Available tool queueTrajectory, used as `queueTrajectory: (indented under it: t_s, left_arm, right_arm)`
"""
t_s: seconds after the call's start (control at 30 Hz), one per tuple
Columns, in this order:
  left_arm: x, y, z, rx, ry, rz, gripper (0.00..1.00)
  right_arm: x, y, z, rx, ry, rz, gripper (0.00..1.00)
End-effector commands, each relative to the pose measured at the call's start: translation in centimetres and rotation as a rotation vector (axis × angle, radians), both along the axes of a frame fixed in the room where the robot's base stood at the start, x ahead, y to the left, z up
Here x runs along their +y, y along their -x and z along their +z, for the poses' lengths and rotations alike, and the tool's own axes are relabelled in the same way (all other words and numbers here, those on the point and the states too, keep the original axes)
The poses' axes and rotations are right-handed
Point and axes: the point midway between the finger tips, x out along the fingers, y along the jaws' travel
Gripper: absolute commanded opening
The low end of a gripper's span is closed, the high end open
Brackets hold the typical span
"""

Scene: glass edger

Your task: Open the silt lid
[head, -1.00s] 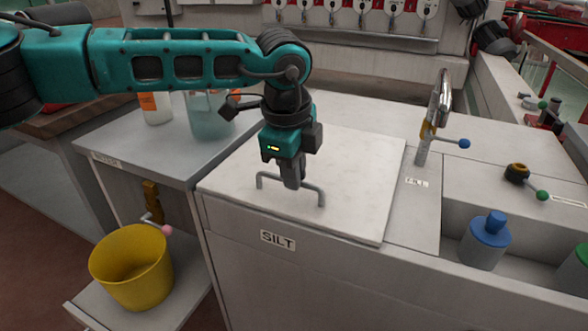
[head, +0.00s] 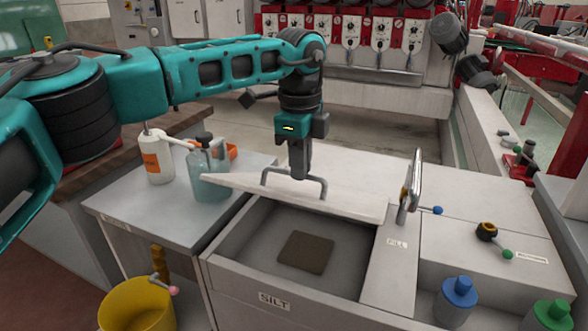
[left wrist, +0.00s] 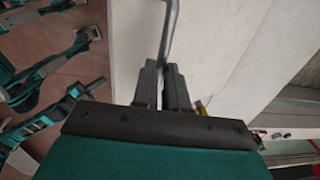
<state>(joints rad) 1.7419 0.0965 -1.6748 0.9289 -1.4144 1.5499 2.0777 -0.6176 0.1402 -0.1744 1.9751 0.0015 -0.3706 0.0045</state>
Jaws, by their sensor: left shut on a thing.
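The silt lid (head: 345,203) is a white flat panel. It is tilted up, its front edge raised off the box. The silt compartment (head: 233,247) below is open to view, with a brown patch (head: 305,252) on its grey floor. My left gripper (head: 299,176) is shut on the lid's grey bar handle (head: 323,189). In the left wrist view the fingers (left wrist: 163,88) close around the handle (left wrist: 169,40), with the pale lid (left wrist: 205,60) beyond. My right gripper is not in view.
A side table on the left holds a white bottle (head: 156,160) and a bluish jar (head: 208,178), close to the lid's left corner. A yellow bucket (head: 138,306) stands below. A tap (head: 411,190) rises beside the lid's right edge. Blue-capped (head: 457,296) and green-capped (head: 550,316) bottles stand at right.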

Motion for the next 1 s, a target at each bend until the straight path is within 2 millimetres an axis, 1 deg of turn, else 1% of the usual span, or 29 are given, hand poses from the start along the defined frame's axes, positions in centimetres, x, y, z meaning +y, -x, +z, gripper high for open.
queueTrajectory:
  t_s: [0.03, 0.1, 0.2, 0.33, 0.53, 1.0]
  left_arm:
    - [-0.3, -0.8, 0.8, -0.017, 0.007, 0.005, 0.0]
    - [-0.4, -1.2, 1.3, -0.016, 0.006, 0.006, 0.0]
    - [-0.6, -1.8, 1.7, -0.014, 0.005, 0.006, 0.0]
    - [-0.7, -2.4, 2.1, -0.013, 0.004, 0.007, 0.0]
    - [-0.8, -2.9, 2.3, -0.012, 0.002, 0.007, 0.0]
    - [-0.8, -3.1, 2.2, -0.012, 0.0, 0.007, 0.0]
  right_arm:
    - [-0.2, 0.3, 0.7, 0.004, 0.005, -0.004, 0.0]
    - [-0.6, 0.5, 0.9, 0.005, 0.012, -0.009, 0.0]
    - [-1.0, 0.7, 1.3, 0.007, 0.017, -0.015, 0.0]
    - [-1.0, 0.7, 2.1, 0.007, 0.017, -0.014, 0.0]
    - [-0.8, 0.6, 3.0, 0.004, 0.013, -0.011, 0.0]
    - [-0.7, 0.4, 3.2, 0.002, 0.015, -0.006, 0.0]
